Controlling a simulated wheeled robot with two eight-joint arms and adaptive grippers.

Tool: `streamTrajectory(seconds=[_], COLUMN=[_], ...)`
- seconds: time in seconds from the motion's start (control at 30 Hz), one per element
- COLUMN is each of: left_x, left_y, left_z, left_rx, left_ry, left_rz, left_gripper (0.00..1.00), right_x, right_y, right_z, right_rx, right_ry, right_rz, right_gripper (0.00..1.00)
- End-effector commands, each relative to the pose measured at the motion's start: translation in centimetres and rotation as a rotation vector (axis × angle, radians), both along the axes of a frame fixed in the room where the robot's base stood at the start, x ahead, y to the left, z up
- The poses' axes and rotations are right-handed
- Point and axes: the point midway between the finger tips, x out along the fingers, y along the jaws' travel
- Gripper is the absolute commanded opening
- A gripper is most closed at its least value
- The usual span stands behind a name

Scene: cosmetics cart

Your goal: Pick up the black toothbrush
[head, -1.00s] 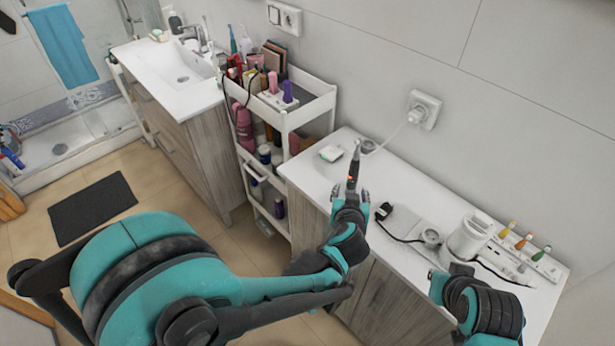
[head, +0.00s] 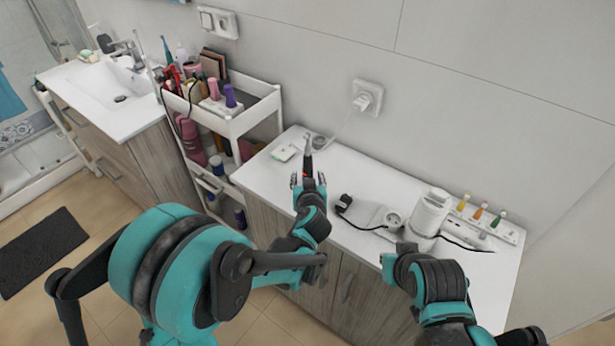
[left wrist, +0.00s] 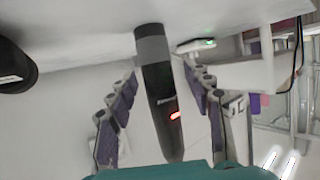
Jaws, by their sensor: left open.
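The black toothbrush (head: 307,163) stands upright on the white counter (head: 375,187), with a small red light on its handle. In the left wrist view its dark handle (left wrist: 160,95) lies between the two finger rows. My left gripper (head: 309,181) is open around the lower handle, with its fingers on both sides. In the left wrist view the open fingers (left wrist: 160,98) show a gap to the handle on each side. The toothbrush's foot is partly hidden by the gripper in the head view. My right arm is over the counter front at the right; its jaws cannot be made out.
A small white box (head: 284,152) lies left of the toothbrush. A black plug (head: 344,203) and cable lie to the right, near a white device (head: 430,213) and a rack of coloured brush heads (head: 481,212). A cosmetics cart (head: 233,128) stands left of the counter.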

Motion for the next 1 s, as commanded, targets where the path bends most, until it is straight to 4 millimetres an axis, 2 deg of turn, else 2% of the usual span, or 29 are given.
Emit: streamTrajectory(seconds=[0.1, 0.2, 0.3, 0.67, 1.0], left_x=[-0.1, -0.1, -0.1, -0.1, -0.1], left_y=[0.0, 0.0, 0.0, 0.0, 0.0], left_z=[0.1, 0.1, 0.1, 0.2, 3.0], left_rx=[0.000, 0.000, 0.000, 0.000, 0.000], left_ry=[0.000, 0.000, 0.000, 0.001, 0.000], left_rz=[0.000, 0.000, 0.000, 0.000, 0.000], left_gripper=[0.48, 0.22, 0.00, 0.00, 0.00], right_x=[0.0, 0.0, 0.0, 0.0, 0.0], right_y=[0.0, 0.0, 0.0, 0.0, 0.0], right_z=[0.1, 0.1, 0.1, 0.2, 1.6], right_rx=[0.000, 0.000, 0.000, 0.000, 0.000], right_ry=[0.000, 0.000, 0.000, 0.000, 0.000], right_rz=[0.000, 0.000, 0.000, 0.000, 0.000], right_gripper=[0.00, 0.00, 0.00, 0.00, 0.00])
